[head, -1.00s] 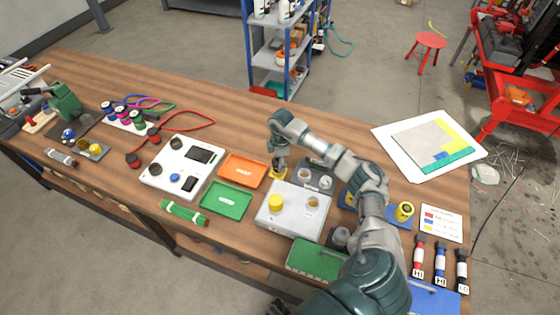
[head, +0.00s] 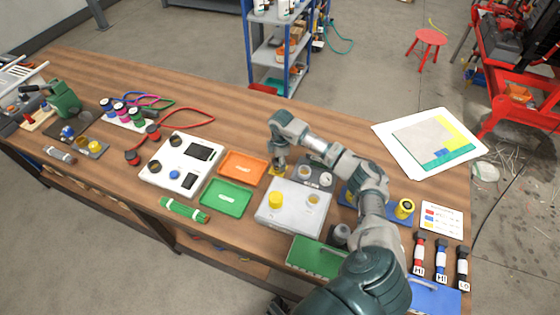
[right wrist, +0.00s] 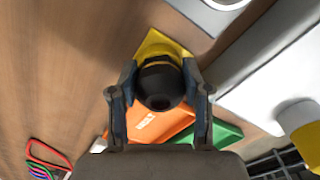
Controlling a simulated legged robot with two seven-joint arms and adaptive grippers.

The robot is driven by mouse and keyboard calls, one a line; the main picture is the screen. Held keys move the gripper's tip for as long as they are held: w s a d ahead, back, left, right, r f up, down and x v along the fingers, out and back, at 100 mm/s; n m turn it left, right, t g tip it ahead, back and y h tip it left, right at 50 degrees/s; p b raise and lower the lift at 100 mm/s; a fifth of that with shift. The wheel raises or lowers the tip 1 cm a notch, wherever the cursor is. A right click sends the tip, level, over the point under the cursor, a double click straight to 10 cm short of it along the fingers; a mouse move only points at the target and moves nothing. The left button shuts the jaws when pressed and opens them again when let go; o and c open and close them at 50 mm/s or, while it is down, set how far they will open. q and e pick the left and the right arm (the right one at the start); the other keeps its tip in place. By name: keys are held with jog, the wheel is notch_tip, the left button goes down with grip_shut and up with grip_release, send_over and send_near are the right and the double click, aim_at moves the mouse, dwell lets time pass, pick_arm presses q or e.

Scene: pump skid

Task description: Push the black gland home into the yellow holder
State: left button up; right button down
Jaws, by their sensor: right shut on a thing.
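My right gripper (head: 279,166) is over the yellow holder (head: 272,173), beside the orange tray in the head view. In the right wrist view the gripper (right wrist: 160,90) is shut on the black gland (right wrist: 160,84), with one finger on each side of it. The yellow holder (right wrist: 160,42) shows beneath and beyond the gland. The gland's lower end is hidden, so I cannot tell how deep it sits. My left gripper is not in view.
An orange tray (head: 242,167) and a green tray (head: 226,198) lie to the left of the holder. A grey box (head: 290,222) with a yellow cap (head: 275,200) stands close in front. A dark block (head: 318,172) is just to the right. The table behind the holder is clear.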

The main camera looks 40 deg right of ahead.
jog(key=shift+c, duration=2.2)
grip_release()
notch_tip(320, 180, up, 12)
jog(key=shift+d+f, duration=0.1)
